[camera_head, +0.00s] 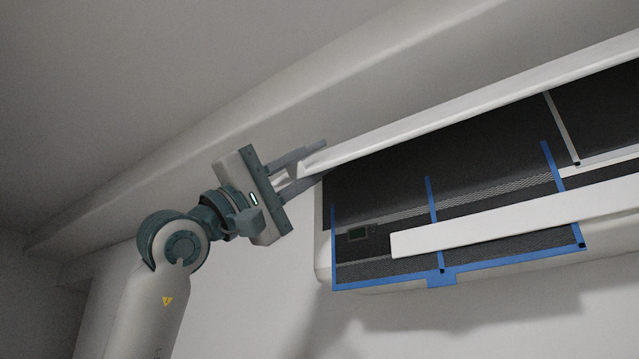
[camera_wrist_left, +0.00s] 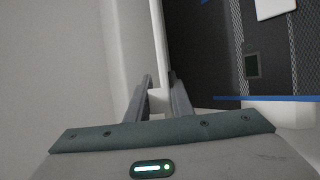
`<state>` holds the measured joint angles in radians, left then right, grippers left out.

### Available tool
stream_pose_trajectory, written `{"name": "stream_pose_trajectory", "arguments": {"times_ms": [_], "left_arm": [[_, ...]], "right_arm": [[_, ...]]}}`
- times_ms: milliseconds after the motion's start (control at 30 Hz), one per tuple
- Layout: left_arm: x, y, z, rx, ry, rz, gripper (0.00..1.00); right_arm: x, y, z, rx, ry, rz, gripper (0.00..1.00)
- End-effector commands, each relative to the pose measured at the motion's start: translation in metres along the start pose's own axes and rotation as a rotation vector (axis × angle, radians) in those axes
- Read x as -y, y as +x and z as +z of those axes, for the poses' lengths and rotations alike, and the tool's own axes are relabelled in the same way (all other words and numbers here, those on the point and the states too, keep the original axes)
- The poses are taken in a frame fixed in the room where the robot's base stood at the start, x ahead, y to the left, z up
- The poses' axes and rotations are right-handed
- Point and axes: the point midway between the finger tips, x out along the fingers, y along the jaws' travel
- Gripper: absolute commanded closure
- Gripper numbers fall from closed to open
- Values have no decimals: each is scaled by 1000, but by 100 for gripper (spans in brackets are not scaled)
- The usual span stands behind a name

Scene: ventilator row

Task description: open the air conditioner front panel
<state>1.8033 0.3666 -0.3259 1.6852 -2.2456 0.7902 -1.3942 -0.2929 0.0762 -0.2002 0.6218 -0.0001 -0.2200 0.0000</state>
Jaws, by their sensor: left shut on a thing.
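The air conditioner (camera_head: 325,265) hangs on the wall at the right in the head view. Its white front panel (camera_head: 450,112) is swung up and stands out from the body, seen nearly edge-on. My left gripper (camera_head: 312,166) is shut on the lower left corner of the panel. In the left wrist view, the fingers of my left gripper (camera_wrist_left: 160,95) close on the panel's white edge (camera_wrist_left: 159,50). Behind the panel, the dark filter mesh (camera_head: 385,180) with blue frame strips (camera_head: 432,200) is exposed. My right gripper is not in view.
A white horizontal strip (camera_head: 500,225) crosses the lower front of the unit. A ledge (camera_head: 200,135) runs along the wall above. The wall below the unit is clear.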

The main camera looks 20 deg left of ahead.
Motion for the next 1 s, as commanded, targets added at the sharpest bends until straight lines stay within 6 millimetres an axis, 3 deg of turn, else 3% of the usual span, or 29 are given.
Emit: {"name": "stream_pose_trajectory", "arguments": {"times_ms": [133, 400, 733, 767, 1000], "left_arm": [[-20, -3, -2, -12, 1, 1, 100], [-38, 1, -6, -15, 1, 6, 100], [-41, 2, -5, -14, 2, 7, 100], [-41, 2, -5, -14, 2, 8, 66], [-38, 2, -4, -11, 0, 3, 62]], "right_arm": [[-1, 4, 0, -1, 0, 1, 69], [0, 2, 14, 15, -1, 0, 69], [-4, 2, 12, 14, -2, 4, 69], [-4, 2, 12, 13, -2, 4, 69], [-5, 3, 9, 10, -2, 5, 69]]}}
